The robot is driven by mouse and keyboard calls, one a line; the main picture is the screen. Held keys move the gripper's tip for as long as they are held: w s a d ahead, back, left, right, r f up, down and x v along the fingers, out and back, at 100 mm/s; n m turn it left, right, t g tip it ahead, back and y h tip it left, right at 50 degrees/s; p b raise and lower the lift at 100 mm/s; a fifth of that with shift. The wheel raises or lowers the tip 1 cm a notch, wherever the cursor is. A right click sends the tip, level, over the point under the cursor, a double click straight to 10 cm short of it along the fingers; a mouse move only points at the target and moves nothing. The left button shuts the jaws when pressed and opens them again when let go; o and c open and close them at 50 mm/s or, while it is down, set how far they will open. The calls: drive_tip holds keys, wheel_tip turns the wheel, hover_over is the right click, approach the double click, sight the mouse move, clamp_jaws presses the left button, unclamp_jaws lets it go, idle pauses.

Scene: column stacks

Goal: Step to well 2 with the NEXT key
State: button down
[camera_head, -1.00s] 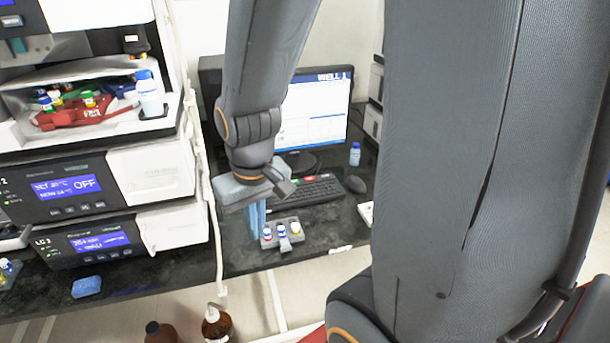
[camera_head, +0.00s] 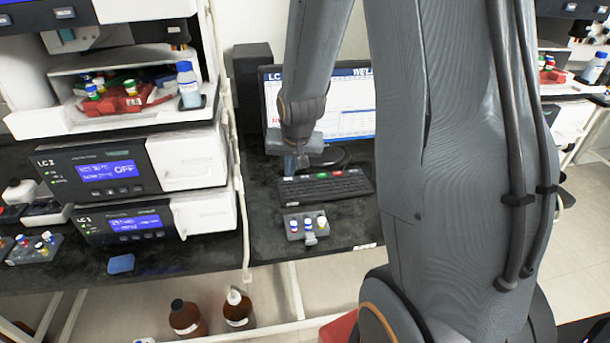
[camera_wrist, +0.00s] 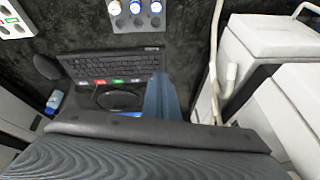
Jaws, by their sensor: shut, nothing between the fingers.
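The black keyboard (camera_head: 345,187) lies on the dark bench below the monitor (camera_head: 350,110). A few coloured keys, red and green, line its back edge; their labels are too small to read, so I cannot tell which is NEXT. My gripper (camera_head: 291,168) is shut and empty, pointing down by the keyboard's back left corner. In the wrist view its blue fingers (camera_wrist: 160,95) overlap one end of the keyboard (camera_wrist: 105,63), near the coloured keys. I cannot tell whether they touch it.
A grey rack (camera_head: 306,227) with vials stands in front of the keyboard. A black tower (camera_head: 252,90) stands left of the monitor. Stacked instruments (camera_head: 130,170) and a white tube (camera_head: 242,225) are at the left. Brown bottles (camera_head: 237,308) stand below the bench.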

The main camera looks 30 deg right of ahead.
drive_tip(key=w+d+f+m+t+p, duration=0.1)
drive_tip(key=w+d+f+m+t, duration=0.1)
drive_tip(key=w+d, duration=0.4)
drive_tip(key=w+d+f+m+t+p, duration=0.1)
drive_tip(key=w+d+f+m+t, duration=0.1)
drive_tip(key=w+d, duration=0.4)
drive_tip(key=shift+w+f+m+h, duration=0.4)
drive_tip(key=shift+w+f+m, duration=0.25)
drive_tip(key=shift+w+m, duration=0.5)
drive_tip(key=shift+f, duration=0.15)
drive_tip(key=b, duration=0.6)
hover_over(306, 181)
drive_tip(key=shift+w+f, duration=0.15)
drive_tip(key=shift+f, duration=4.1)
drive_tip(key=shift+f, duration=0.1)
drive_tip(key=shift+f, duration=0.3)
drive_tip(key=shift+f, duration=0.45)
drive_tip(key=shift+r, duration=0.15)
drive_tip(key=shift+r+p, duration=0.45)
drive_tip(key=shift+r, duration=0.3)
